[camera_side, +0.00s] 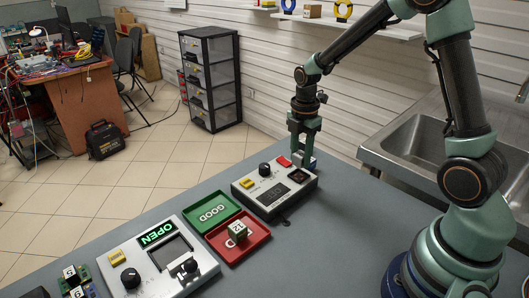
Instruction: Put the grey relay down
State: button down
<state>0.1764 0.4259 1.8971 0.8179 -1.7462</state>
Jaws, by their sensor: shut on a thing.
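My gripper (301,150) points down at the far right end of the grey tester box (262,201). It is shut on a small grey block, the grey relay (297,158), low between the fingers. The relay is partly hidden by the fingers. I cannot tell whether it touches the box or hangs just above or behind it. A dark square socket (298,176) on the box top lies just in front of the gripper.
The tester box has a yellow button, a black knob and a red button. A green GOOD tray (193,216) and a red tray (259,240) holding a pale labelled block (237,231) lie left of it. An OPEN machine (125,252) stands farther left. The bench (330,240) front is clear.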

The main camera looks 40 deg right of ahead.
aim_at(300, 164)
jog(key=shift+f, duration=1.6)
jog(key=shift+f, duration=0.2)
jog(key=shift+c, duration=2.3)
grip_release()
jog(key=shift+r, duration=0.1)
notch_tip(300, 164, up, 12)
jog(key=shift+r, duration=0.15)
jog(key=s+a+r+m+t, duration=0.5)
jog(key=s+m, duration=0.6)
jog(key=m, duration=0.7)
jog(key=shift+s+a+r+t, duration=0.2)
jog(key=shift+a+r+t, duration=0.1)
jog(key=shift+a+r, duration=0.85)
